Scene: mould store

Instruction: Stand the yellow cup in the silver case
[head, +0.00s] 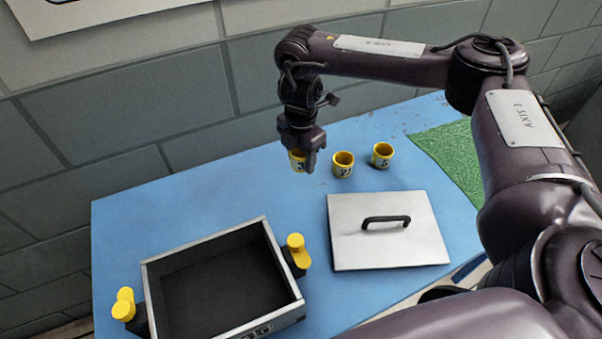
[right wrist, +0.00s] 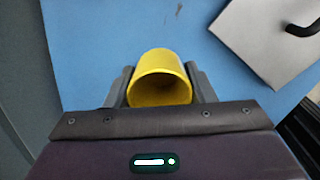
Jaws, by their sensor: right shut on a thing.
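My right gripper (head: 303,157) is shut on a yellow cup (head: 296,161) at the back of the blue table. In the right wrist view this yellow cup (right wrist: 160,62) sits between the two fingers, its open mouth facing the camera. I cannot tell whether its base touches the table. The silver case (head: 289,317) stands open at the front left, with a dark, empty-looking interior. Part of its front is cut off by the picture edge. My left gripper is not in view.
Two more yellow cups with dark marks, one (head: 343,165) close by and one (head: 382,156) farther right, stand upright. A silver lid (head: 388,247) with a black handle lies right of the case. Yellow-knobbed latches (head: 296,250) flank the case. A green mat (head: 447,152) lies at right.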

